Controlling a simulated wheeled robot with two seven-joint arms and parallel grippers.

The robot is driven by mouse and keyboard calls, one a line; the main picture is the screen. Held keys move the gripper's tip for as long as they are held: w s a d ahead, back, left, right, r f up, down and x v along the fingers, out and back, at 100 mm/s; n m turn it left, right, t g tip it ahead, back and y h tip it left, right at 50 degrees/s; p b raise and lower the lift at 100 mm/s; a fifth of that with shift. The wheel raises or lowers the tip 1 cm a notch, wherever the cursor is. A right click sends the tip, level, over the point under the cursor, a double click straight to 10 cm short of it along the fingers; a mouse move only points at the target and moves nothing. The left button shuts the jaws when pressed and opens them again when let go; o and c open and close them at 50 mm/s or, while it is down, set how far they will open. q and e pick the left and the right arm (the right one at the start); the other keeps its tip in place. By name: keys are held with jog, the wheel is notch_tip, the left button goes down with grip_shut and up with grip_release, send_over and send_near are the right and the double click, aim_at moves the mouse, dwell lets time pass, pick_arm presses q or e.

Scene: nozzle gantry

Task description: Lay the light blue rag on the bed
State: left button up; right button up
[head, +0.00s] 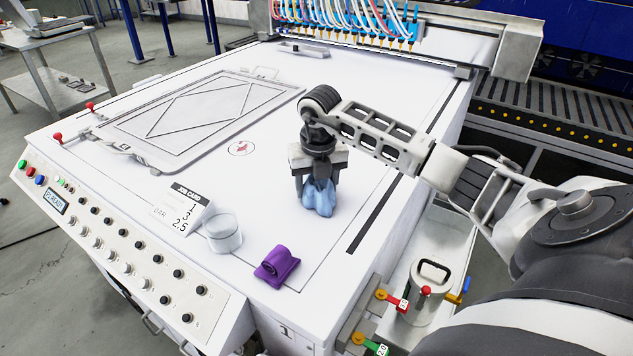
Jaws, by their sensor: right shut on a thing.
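The light blue rag (316,198) hangs bunched under my right gripper (317,176), which is shut on it. The rag is over the right part of the white bed (190,240). Its lower end is at or just above the bed surface; I cannot tell whether it touches. The fingers hide the top of the rag. My left gripper is not in view.
A framed plate (200,115) lies at the left. The nozzle gantry (400,40) spans the back. A metal canister (428,290) stands at the right.

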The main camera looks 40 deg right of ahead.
aim_at(318, 185)
jog(key=o, duration=1)
jog(key=r, duration=0.4)
jog(key=s+r, duration=0.1)
jog(key=r, duration=0.3)
jog(key=r+b, duration=0.1)
jog(key=r, duration=0.3)
jog(key=shift+s+a, duration=0.15)
jog(key=shift+a, duration=0.2)
